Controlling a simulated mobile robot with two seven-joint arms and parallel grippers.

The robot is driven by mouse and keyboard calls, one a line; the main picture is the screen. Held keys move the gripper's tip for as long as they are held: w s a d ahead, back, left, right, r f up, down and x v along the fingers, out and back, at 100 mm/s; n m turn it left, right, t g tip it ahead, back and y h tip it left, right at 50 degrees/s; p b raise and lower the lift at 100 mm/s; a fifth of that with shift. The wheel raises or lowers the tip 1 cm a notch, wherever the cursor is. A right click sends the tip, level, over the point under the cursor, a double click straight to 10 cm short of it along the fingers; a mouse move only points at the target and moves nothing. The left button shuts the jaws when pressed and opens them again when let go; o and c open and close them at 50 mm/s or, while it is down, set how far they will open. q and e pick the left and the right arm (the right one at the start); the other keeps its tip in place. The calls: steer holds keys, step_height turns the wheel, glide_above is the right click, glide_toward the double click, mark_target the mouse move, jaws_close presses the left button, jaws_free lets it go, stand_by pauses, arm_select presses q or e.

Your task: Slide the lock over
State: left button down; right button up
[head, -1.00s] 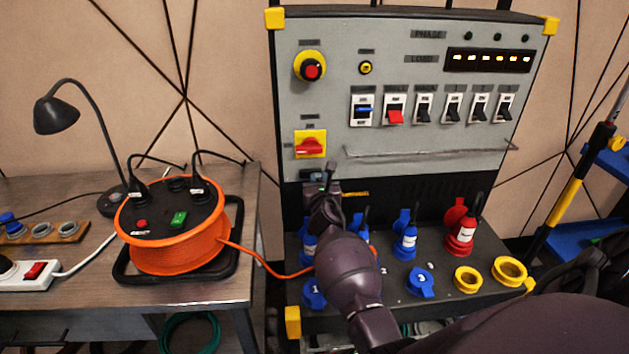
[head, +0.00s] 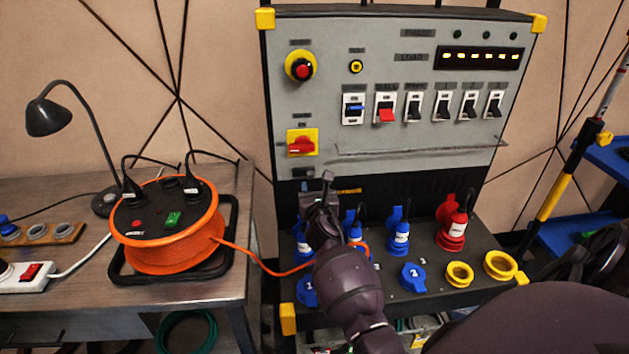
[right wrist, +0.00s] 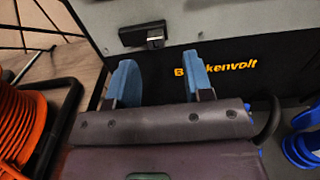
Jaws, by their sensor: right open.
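The lock is a small black slide latch (head: 303,172) at the lower left of the grey panel, below the red rotary switch. In the right wrist view the latch (right wrist: 133,36) shows with a grey slider piece at its right end. My right gripper (head: 317,186) is in front of the panel, just below the latch. In the right wrist view its two blue fingertips (right wrist: 158,68) are spread apart, with nothing between them. The latch is beyond and above the fingertips, apart from them. My left gripper is not in view.
The panel carries a red rotary switch (head: 302,144), an emergency button (head: 302,70) and a long thin rail (head: 420,151). Blue and red plugs (head: 452,232) stand on the shelf below. An orange cable reel (head: 168,240) sits on the left table, its cable running toward the shelf.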

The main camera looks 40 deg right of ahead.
steer(key=v, duration=0.6)
steer(key=shift+p, duration=0.3)
steer(key=s+a+f+m+y, duration=0.2)
steer(key=s+a+m+y, duration=0.15)
steer(key=m, duration=0.95)
steer(key=s+a+f+m+y, duration=0.1)
steer(key=s+a+m+y, duration=0.3)
steer(key=m, duration=0.8)
steer(key=s+a+f+m+g+y, duration=0.1)
steer(key=s+a+f+m+g, duration=0.1)
steer(key=s+f, duration=0.4)
steer(key=s+a+f+m+g+y, duration=0.1)
steer(key=s+a+f, duration=0.3)
steer(key=s, duration=1)
step_height(320, 180, down, 2)
steer(key=shift+s+a+f+m+g, duration=0.15)
steer(key=shift+a+m+g, duration=0.1)
steer(key=shift+m+g, duration=0.2)
